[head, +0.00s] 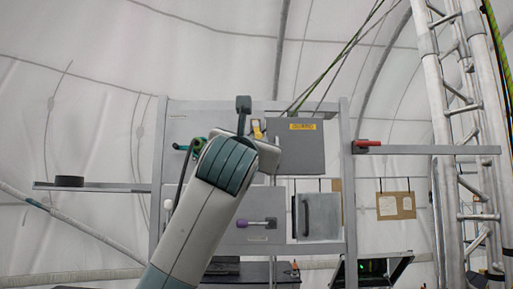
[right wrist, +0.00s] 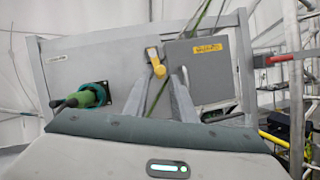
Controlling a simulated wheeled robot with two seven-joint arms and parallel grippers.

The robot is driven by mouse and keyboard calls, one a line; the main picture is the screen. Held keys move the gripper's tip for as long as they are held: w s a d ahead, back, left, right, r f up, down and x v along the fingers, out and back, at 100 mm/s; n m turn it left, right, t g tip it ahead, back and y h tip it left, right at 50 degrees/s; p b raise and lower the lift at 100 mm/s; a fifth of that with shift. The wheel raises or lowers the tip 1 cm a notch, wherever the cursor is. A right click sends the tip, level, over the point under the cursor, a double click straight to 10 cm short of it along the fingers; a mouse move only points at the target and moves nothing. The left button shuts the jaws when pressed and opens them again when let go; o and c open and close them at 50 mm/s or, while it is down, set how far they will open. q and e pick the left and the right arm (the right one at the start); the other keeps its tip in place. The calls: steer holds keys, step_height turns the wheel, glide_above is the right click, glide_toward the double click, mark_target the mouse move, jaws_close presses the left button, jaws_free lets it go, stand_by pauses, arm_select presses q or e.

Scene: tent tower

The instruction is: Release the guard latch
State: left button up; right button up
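The grey guard box (head: 300,148) is on the upper part of the panel frame and carries a yellow GUARD label. It also shows in the right wrist view (right wrist: 198,75). The yellow latch (head: 257,129) is at the box's left edge; the right wrist view shows it upright (right wrist: 155,62). My right arm rises in front of the panel in the head view and hides the fingers. In the right wrist view, the grey fingers of my right gripper (right wrist: 169,88) are apart, just below the latch, with no object visibly held. Contact with the latch cannot be told. My left gripper is out of view.
A green connector (right wrist: 90,95) projects from the panel left of my fingers. A red handle (head: 366,144) sits on the right-hand bar. A purple-tipped lever (head: 257,223) and a small door with a handle (head: 318,216) are lower down. A truss tower (head: 440,110) stands right.

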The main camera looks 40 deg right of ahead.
steer(key=b+v, duration=0.5)
steer(key=v, duration=0.7)
steer(key=shift+a, duration=0.2)
